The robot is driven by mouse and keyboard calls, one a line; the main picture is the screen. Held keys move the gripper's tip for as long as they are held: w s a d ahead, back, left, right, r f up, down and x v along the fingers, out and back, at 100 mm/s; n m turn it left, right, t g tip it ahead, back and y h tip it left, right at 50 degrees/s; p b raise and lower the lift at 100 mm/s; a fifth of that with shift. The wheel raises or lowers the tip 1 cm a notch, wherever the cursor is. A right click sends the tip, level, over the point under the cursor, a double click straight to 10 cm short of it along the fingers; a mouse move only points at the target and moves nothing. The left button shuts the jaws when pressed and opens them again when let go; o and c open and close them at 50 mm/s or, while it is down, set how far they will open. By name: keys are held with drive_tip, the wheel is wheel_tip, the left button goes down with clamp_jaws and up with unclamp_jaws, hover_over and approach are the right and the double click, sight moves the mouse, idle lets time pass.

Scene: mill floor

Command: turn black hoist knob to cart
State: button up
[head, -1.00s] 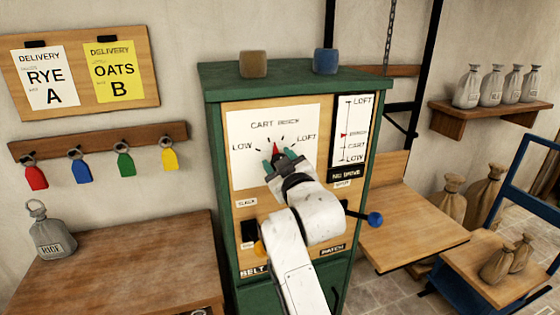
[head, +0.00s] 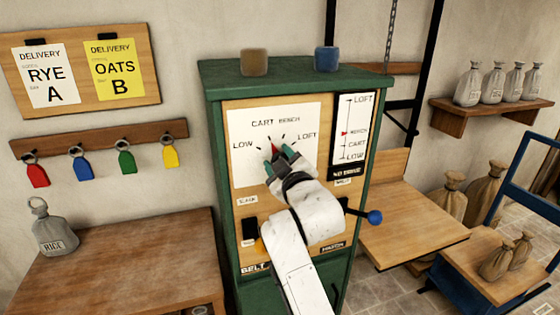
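The black hoist knob (head: 277,160) is on the white dial plate (head: 246,170) of the green cabinet, mostly hidden by my gripper. Its red pointer (head: 274,148) leans up and left, toward the marks between LOW and the top labels. The plate reads LOW, CART, BENCH and LOFT. My gripper (head: 277,161) has its teal fingers on either side of the knob and appears shut on it. The level gauge (head: 354,130) to the right has its red marker beside BENCH.
A blue-ended lever (head: 374,217) sticks out at the cabinet's right. A brown block (head: 254,62) and a blue block (head: 326,59) sit on the cabinet top. A wooden bench (head: 110,265) stands left and a wooden shelf (head: 415,235) right.

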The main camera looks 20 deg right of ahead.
drive_tip(key=o, duration=0.4)
drive_tip(key=shift+s, duration=0.1)
drive_tip(key=s+b, duration=0.2)
drive_tip(key=s, duration=0.8)
drive_tip(key=shift+s, duration=0.35)
